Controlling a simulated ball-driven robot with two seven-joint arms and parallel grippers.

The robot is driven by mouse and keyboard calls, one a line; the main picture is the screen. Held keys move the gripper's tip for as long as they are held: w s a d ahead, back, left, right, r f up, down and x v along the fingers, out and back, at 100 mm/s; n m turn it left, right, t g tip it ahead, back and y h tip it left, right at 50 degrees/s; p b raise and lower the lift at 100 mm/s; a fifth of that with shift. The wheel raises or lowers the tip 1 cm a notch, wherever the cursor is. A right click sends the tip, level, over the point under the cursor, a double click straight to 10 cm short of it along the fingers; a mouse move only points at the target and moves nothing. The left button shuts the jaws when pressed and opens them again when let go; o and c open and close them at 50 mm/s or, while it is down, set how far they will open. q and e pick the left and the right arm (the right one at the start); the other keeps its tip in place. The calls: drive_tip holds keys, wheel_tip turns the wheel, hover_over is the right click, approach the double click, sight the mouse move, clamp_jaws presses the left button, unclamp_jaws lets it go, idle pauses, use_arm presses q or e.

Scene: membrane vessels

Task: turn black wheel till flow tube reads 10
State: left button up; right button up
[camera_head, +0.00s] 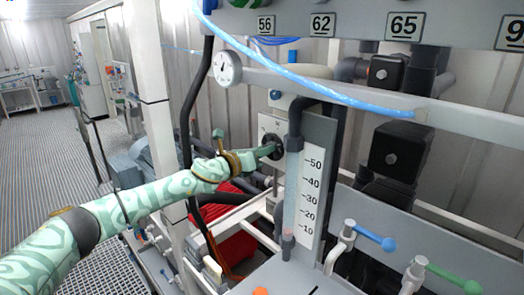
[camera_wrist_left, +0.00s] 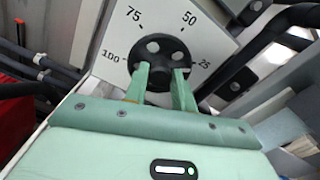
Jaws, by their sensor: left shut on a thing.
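The black wheel (camera_head: 273,147) sits on a white dial plate beside the flow tube. In the left wrist view the wheel (camera_wrist_left: 160,48) is round with pale holes, and the plate reads 100, 75, 50 and 25 around it. My left gripper (camera_head: 266,151) reaches it from the left. In the left wrist view its two fingers (camera_wrist_left: 161,76) are shut on the wheel's lower part. The flow tube (camera_head: 291,190) stands upright beside a scale (camera_head: 311,190) marked 50 down to 10. A reddish part shows near its bottom; I cannot tell whether it is the float. My right gripper is out of view.
A blue-handled valve (camera_head: 370,236) and a green-handled valve (camera_head: 450,277) stand at the lower right. A grey rail with a round gauge (camera_head: 227,68) crosses above. Black pipes run close to the wheel. A red object (camera_head: 232,232) lies below my arm.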

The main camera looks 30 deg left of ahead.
use_arm(q)
drive_tip(key=shift+f+m, duration=0.2)
drive_tip(key=shift+m, duration=0.2)
drive_tip(key=o, duration=1)
drive_tip(key=shift+r, duration=0.1)
drive_tip(key=b+v, duration=0.7)
drive_tip(key=v, duration=0.9)
drive_tip(key=shift+s, duration=0.15)
